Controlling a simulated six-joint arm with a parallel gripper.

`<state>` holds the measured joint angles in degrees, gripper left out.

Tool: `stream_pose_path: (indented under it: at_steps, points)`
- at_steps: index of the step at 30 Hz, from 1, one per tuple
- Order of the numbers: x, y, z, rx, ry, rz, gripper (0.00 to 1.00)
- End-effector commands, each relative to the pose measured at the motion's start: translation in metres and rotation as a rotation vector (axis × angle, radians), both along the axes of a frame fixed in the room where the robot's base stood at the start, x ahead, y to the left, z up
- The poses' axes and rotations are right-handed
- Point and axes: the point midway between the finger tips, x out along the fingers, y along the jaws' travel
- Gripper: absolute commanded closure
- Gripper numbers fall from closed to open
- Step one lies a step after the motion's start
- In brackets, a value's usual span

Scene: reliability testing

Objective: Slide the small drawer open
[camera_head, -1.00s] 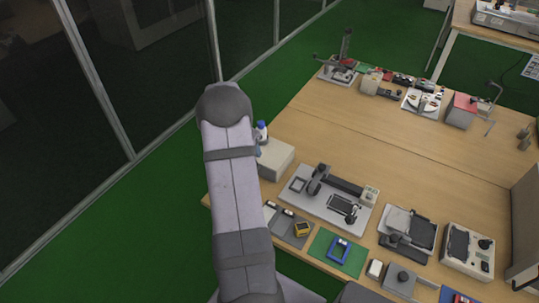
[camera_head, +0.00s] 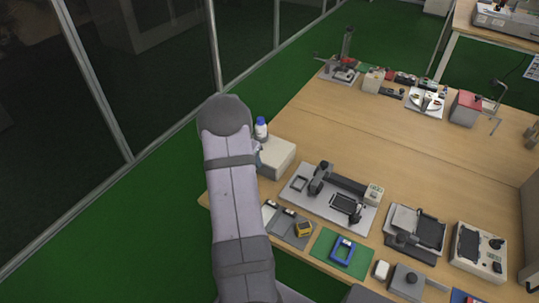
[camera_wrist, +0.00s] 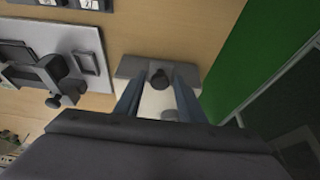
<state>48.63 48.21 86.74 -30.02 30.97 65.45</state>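The small drawer unit is a pale box (camera_head: 277,158) at the table's left edge, partly behind my arm. In the wrist view, the box (camera_wrist: 155,103) has a grey panel (camera_wrist: 132,67) with a round dark knob (camera_wrist: 160,78). My gripper (camera_wrist: 160,76) is open, with one bluish finger on each side of the knob and visible gaps between. Contact with the knob is not visible. I cannot tell how far the drawer is out. In the head view my arm hides most of the gripper.
A blue-capped bottle (camera_head: 261,128) stands behind the box. A grey plate with a black fixture (camera_head: 345,187) lies to its right. Green floor is left of the table.

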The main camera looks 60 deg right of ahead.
Motion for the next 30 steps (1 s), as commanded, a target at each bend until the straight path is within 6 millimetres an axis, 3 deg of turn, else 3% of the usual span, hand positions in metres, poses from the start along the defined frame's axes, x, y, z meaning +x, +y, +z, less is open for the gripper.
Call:
stream_pose_path:
  at_steps: [5,8,17,30]
  points:
    - [0.0,0.0,0.001,0.0,0.0,0.0,0.64]
    - [0.0,0.0,0.001,0.0,0.0,0.0,0.86]
    - [0.0,0.004,0.0,0.0,0.001,0.002,0.86]
    - [0.001,0.038,-0.002,0.0,0.0,0.002,0.86]
